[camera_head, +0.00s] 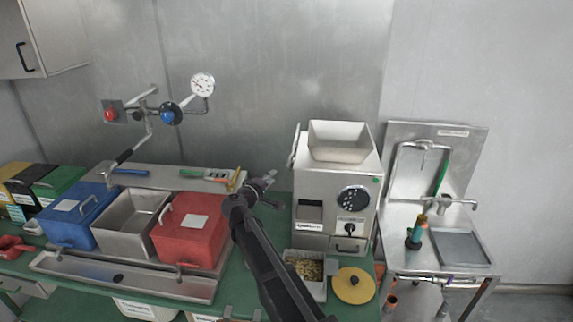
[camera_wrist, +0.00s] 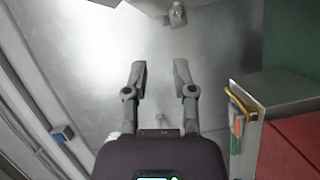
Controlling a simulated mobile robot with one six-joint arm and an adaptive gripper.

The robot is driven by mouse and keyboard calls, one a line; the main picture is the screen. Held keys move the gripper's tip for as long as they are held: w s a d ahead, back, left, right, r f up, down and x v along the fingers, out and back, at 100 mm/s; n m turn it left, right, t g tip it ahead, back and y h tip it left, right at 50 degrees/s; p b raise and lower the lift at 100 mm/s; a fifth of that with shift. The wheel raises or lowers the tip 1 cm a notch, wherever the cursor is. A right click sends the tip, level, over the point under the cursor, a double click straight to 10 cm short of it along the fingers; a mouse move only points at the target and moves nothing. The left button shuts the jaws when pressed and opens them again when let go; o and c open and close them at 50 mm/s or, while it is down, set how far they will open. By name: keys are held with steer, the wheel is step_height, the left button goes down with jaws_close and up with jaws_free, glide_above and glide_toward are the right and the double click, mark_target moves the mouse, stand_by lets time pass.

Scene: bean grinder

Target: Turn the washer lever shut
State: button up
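The washer stand (camera_head: 435,135) is at the right in the head view, a steel back panel with a pipe frame and a basin (camera_head: 460,246). A green upright handle (camera_head: 442,176) stands at its tap pipe (camera_head: 450,201); I cannot tell for sure that it is the washer lever. My gripper (camera_head: 268,188) is left of the grinder, well apart from the washer stand. In the wrist view my gripper (camera_wrist: 160,72) has its two fingers apart with nothing between them. The washer stand is not recognisable in the wrist view.
The grinder (camera_head: 338,190) stands between my gripper and the washer stand. A bean tray (camera_head: 304,254) and a yellow lid (camera_head: 354,286) lie before it. Left are a red bin (camera_head: 190,238), a blue bin (camera_head: 75,218) and a wall pipe with a blue valve (camera_head: 167,114).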

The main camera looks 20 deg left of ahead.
mark_target(289, 162)
steer(key=w, duration=0.4)
steer(key=w+d, duration=0.1)
steer(key=w, duration=0.3)
steer(key=w+d+f+b, duration=0.1)
steer(key=w, duration=0.3)
steer(key=shift+w, duration=0.1)
